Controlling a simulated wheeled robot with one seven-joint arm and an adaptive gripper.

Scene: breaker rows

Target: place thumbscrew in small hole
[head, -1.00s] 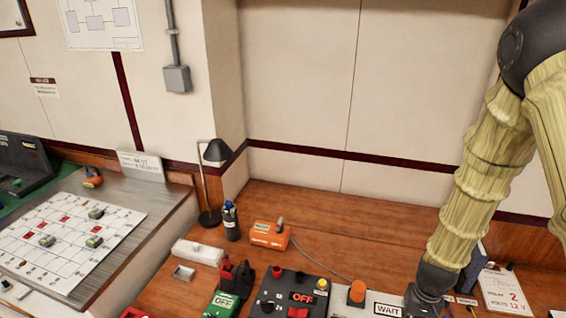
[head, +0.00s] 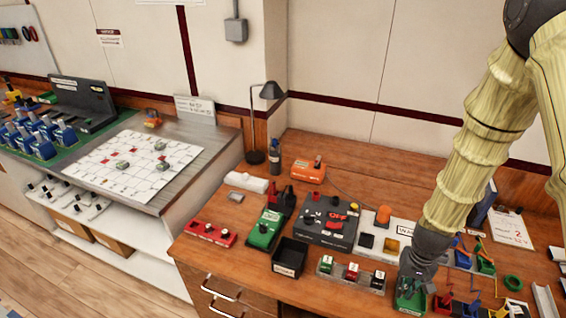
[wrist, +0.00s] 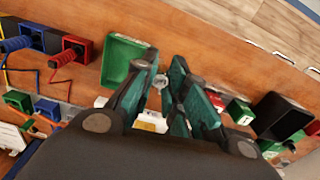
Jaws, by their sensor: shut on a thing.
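My gripper (wrist: 168,92) points down over the workbench in the wrist view, its teal fingers close together. A small silver piece (wrist: 160,82), apparently the thumbscrew, shows between the fingertips, partly hidden by them. In the head view my gripper (head: 417,275) is low over the front right of the bench, just above a green tray (head: 408,302). The thumbscrew cannot be made out in the head view. I cannot pick out the small hole in either view. A white panel (head: 405,231) with a dark square and a yellow square lies behind and left of the gripper.
A row of small switch blocks (head: 350,276) and a black bin (head: 289,258) stand left of the gripper. Red and blue blocks with cables sit to its right. A black box marked OFF (head: 326,225) is farther back.

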